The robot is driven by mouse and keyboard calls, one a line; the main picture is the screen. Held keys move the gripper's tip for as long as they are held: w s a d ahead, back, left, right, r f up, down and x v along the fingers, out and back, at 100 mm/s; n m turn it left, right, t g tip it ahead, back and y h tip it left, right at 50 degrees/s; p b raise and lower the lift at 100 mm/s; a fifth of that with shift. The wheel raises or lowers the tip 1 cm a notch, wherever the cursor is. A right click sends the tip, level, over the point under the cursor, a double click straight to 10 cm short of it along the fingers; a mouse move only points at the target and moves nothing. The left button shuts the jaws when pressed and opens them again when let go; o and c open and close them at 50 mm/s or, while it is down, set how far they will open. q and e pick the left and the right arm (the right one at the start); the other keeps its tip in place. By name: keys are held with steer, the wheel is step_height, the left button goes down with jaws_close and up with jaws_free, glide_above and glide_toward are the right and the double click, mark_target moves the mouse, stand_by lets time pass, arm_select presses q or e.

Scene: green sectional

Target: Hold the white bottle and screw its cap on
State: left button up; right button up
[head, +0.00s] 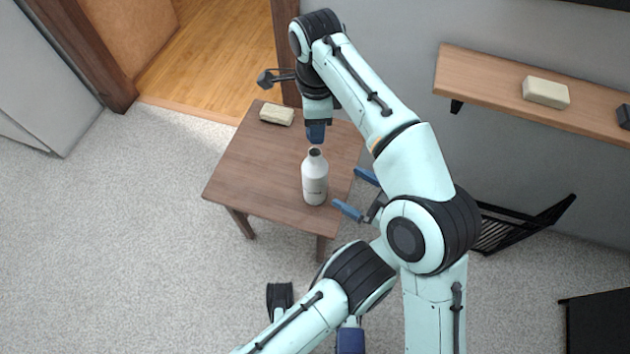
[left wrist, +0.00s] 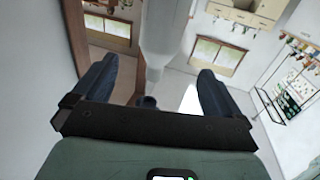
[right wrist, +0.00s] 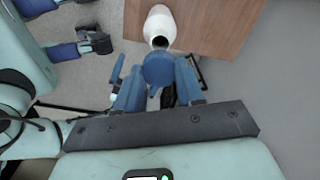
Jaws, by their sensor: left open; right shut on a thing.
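The white bottle (head: 315,180) stands upright on the small wooden table (head: 235,185), its dark mouth uncovered. It also shows in the left wrist view (left wrist: 163,35) and the right wrist view (right wrist: 160,22). My right gripper (head: 316,128) is above the bottle, pointing down, shut on the round blue cap (right wrist: 158,68). In the right wrist view the cap appears close to the bottle's mouth, apart from it. My left gripper (head: 356,192) is open to the right of the bottle. In the left wrist view the bottle appears ahead, between its two blue fingers; I see no contact.
A pale block (head: 277,114) lies at the table's back edge. A wall shelf (head: 480,80) at the right carries another pale block (head: 545,92) and a dark item. A black rack (head: 520,228) stands below it. The left part of the tabletop is clear.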

arm_select(q)
steer(key=x, duration=1.1)
steer(key=shift+w+a, duration=0.25)
steer(key=shift+a, duration=0.1)
steer(key=c, duration=1.5)
arm_select(e)
glide_above(316, 152)
steer(key=shift+f, duration=2.55)
steer(key=shift+f, duration=0.9)
steer(key=shift+f, duration=0.55)
